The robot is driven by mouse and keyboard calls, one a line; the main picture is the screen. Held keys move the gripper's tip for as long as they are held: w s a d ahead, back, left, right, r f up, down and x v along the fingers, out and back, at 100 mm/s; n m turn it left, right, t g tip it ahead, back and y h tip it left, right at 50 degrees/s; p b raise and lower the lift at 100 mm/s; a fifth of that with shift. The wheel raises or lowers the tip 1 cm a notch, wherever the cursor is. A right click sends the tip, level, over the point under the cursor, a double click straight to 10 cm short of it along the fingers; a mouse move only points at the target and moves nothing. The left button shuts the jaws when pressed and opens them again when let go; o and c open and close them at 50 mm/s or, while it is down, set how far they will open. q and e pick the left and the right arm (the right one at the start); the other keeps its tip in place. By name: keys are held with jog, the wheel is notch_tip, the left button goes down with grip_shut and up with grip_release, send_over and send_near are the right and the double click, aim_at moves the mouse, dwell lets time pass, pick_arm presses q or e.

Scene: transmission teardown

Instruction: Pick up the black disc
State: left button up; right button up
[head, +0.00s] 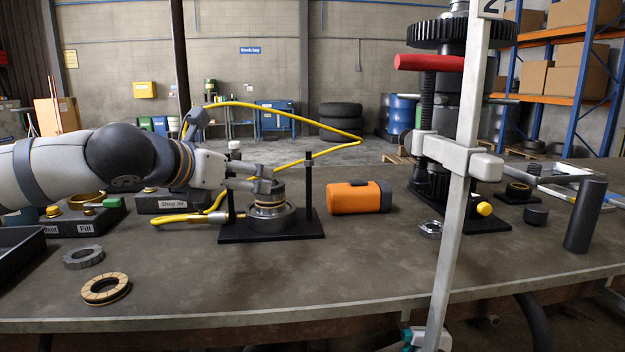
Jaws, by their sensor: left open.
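My left gripper (266,186) reaches in from the left, open, with its fingers at the top of a stack of dark and tan rings (267,200). The stack sits in a round metal ring on a black base plate (312,231) with two upright posts. A dark disc seems to be the top layer of the stack, but the fingers partly cover it. I cannot tell whether they touch it. A separate short black cylinder (535,215) stands at the right of the table. My right gripper is not in view.
An orange and black cylinder (358,197) lies right of the base plate. A tall grey clamp (457,200) stands before a black geared press (437,120). A yellow hose (300,110) arches behind my gripper. Two rings (105,289) lie front left. The front middle of the table (300,280) is clear.

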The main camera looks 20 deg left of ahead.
pick_arm(q)
jog(key=b+x, duration=0.1)
jog(key=x, duration=0.2)
jog(key=b+x, duration=0.1)
jog(key=x, duration=0.2)
jog(key=f+x, duration=0.1)
jog(key=x, duration=0.3)
jog(key=shift+s+a+b, duration=0.25)
jog(key=shift+a+b, duration=0.1)
jog(key=shift+b, duration=0.05)
jog(key=shift+w, duration=0.35)
jog(key=shift+r, duration=0.2)
jog(key=c, duration=1.4)
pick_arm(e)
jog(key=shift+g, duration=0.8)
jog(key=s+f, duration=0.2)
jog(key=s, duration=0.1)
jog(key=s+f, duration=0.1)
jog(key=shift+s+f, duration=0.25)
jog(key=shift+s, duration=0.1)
